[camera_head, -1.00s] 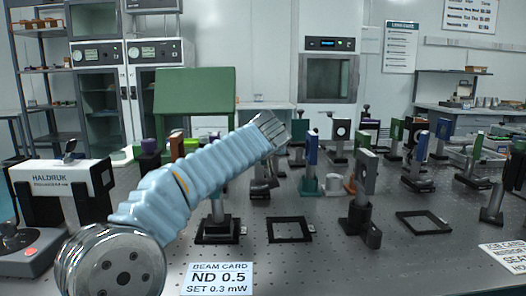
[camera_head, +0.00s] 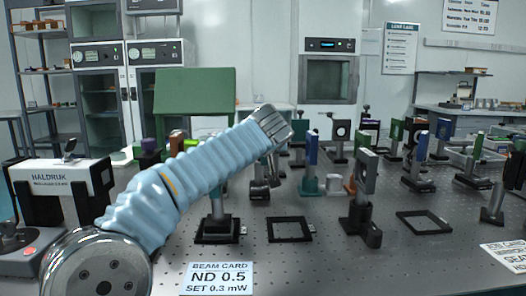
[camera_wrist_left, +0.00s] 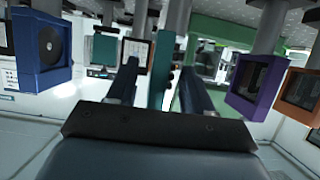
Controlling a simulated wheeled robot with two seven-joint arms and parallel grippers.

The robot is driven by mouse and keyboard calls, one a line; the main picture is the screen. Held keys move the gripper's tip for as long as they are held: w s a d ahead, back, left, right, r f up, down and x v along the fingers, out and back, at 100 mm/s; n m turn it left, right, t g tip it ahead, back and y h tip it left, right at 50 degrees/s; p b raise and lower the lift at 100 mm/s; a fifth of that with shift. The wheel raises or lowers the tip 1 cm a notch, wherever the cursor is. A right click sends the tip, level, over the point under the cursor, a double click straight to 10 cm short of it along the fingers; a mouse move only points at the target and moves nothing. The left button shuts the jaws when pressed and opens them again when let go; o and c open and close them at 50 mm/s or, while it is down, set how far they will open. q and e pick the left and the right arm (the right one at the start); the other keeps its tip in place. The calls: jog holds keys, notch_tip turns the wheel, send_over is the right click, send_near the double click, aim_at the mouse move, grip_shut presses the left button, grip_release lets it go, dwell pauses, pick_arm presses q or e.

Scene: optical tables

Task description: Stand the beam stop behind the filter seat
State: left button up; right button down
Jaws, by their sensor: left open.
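My left gripper (camera_head: 277,124) reaches over the table from the left, above and behind the near row of mounts. In the left wrist view its two fingers (camera_wrist_left: 160,90) are apart. A teal upright piece (camera_wrist_left: 162,70) shows between them; whether it touches either finger I cannot tell. Several black square frames lie on the table, one in the middle (camera_head: 290,229) and one at right (camera_head: 423,221). A post on a black base (camera_head: 218,228) stands left of the middle frame, its top hidden by my arm. I cannot tell which piece is the beam stop or the filter seat. My right gripper is out of view.
A grey upright mount (camera_head: 366,172) stands right of the middle frame. A blue mount on a teal base (camera_head: 311,150) stands behind. A HALDRUK box (camera_head: 62,178) is at left. Blue (camera_wrist_left: 40,52) and purple (camera_wrist_left: 258,85) mounts flank the fingers.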

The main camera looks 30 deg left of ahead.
pick_arm(q)
jog(key=b+v, duration=0.1)
jog(key=v, duration=0.8)
jog(key=shift+s, duration=0.15)
jog(key=shift+d+f, duration=0.1)
jog(key=shift+d, duration=0.05)
